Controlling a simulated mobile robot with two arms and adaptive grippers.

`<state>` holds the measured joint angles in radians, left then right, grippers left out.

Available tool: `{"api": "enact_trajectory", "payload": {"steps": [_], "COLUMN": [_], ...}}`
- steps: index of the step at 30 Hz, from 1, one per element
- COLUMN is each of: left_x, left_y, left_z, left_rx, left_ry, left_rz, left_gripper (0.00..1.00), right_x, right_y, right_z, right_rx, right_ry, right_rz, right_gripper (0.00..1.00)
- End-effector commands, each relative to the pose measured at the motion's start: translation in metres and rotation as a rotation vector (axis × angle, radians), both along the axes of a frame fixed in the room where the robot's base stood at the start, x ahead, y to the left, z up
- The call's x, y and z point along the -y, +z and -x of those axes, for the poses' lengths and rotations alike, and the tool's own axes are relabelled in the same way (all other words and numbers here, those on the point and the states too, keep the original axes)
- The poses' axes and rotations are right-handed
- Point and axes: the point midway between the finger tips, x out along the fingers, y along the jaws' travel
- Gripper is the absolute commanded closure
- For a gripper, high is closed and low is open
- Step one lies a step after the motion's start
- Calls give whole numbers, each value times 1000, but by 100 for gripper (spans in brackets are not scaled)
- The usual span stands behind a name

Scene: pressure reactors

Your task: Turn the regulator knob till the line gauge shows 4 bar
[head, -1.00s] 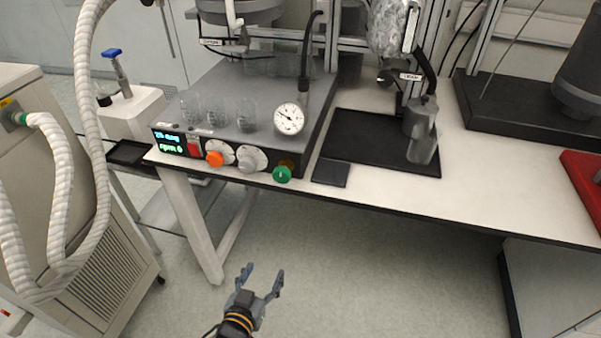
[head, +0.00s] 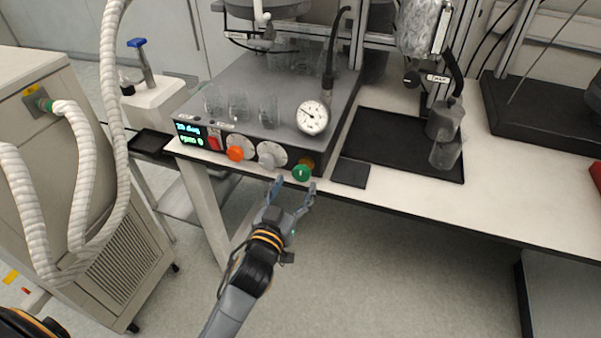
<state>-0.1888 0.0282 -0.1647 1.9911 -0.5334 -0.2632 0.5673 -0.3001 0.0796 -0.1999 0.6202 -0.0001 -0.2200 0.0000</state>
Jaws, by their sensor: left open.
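Which one is the regulator is not labelled legibly. The round white gauge (head: 312,118) stands above the green knob; its dark needle points to the upper left, but the numbers are too small to read. My left gripper (head: 295,186) is open, with its fingertips just below and to either side of the green knob. Whether they touch it I cannot tell. My right gripper is out of view.
A lit display (head: 188,135) and a red switch (head: 214,140) sit left of the knobs. Glass beakers (head: 238,104) stand on the base. A black tray (head: 395,130) and a dark pad (head: 351,172) lie to the right. The floor below the bench front is clear.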

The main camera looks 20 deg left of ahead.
Motion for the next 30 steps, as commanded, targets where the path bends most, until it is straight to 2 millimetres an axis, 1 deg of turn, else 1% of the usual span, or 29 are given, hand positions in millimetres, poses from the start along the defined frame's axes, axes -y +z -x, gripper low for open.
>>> {"api": "enact_trajectory", "payload": {"steps": [1, 3, 6, 9, 13, 20, 21, 23, 24, 28, 30], "left_x": [1, 1, 1, 2, 2, 2, 2, 2, 2, 2, 2], "left_y": [2, 2, 0, 0, 0, -1, -1, -1, -1, -1, -1], "left_z": [-10, -21, -33, -40, -44, -44, -44, -44, -44, -44, -44], "left_rx": [2, 1, -1, -1, -1, -1, -1, -1, -1, -1, -1], "left_ry": [-1, -1, -1, -1, -1, 0, 0, 0, 0, 0, 0], "left_rz": [-1, -1, 0, 1, 1, 1, 1, 1, 1, 1, 1], "left_gripper": [36, 36, 36, 36, 36, 36, 45, 57, 65, 91, 91], "right_x": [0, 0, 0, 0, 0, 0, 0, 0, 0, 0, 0], "right_y": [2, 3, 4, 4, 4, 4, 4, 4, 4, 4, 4], "right_z": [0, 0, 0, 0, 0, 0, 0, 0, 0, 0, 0], "right_rx": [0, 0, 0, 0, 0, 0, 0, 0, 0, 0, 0], "right_ry": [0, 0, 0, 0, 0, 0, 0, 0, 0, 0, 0], "right_rz": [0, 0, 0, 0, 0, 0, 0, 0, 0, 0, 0], "right_gripper": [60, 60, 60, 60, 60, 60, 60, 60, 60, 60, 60]}}
